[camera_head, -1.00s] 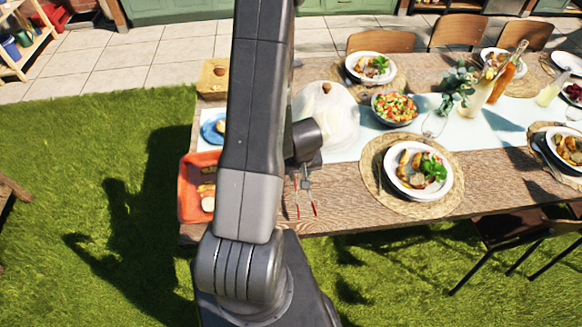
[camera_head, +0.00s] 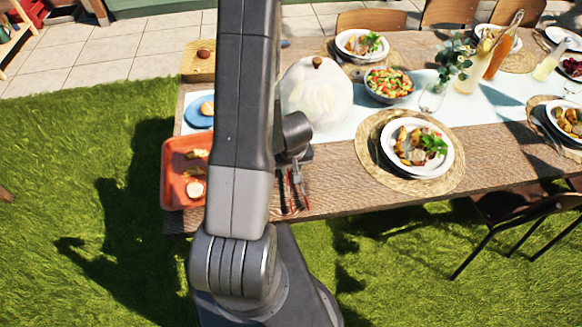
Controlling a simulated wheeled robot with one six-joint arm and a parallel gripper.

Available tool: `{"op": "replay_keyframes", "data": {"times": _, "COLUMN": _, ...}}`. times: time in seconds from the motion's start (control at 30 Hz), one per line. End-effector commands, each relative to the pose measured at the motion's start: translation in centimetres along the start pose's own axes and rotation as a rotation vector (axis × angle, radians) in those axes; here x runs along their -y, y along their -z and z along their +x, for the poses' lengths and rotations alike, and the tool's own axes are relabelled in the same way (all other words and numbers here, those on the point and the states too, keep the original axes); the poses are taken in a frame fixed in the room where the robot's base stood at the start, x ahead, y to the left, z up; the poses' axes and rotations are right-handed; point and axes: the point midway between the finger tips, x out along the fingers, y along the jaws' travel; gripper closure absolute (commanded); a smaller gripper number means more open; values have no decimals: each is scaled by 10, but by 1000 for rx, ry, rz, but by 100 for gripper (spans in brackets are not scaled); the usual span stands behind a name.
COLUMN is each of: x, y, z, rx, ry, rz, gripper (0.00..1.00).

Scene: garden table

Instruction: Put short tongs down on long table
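The long table (camera_head: 345,196) is wooden, with a pale runner along its middle. My gripper (camera_head: 296,176) is over its near left part, partly hidden by my own arm. A small pair of slim prongs with red ends, seemingly the short tongs (camera_head: 303,198), shows just below the gripper, close to the tabletop near its front edge. I cannot tell whether they touch the wood or whether the fingers are shut on them. Dark shapes beside them may be their shadow.
An orange tray (camera_head: 170,176) with food stands to the left at the table's edge. A blue plate (camera_head: 193,118) and a glass dome (camera_head: 316,100) are behind. A woven mat (camera_head: 371,124) with a plate (camera_head: 417,160) lies to the right. A narrow strip of bare wood lies between.

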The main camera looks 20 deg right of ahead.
Motion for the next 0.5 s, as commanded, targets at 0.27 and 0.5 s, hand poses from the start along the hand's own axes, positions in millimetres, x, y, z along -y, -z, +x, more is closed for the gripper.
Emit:
{"op": "replay_keyframes", "data": {"times": 0.27, "x": 0, "y": -1, "z": 9, "rx": -1, "ry": 0, "rz": -1, "gripper": 74}}
{"op": "replay_keyframes", "data": {"times": 0.5, "x": 0, "y": -1, "z": 8, "rx": 0, "ry": 0, "rz": 0, "gripper": 55}}
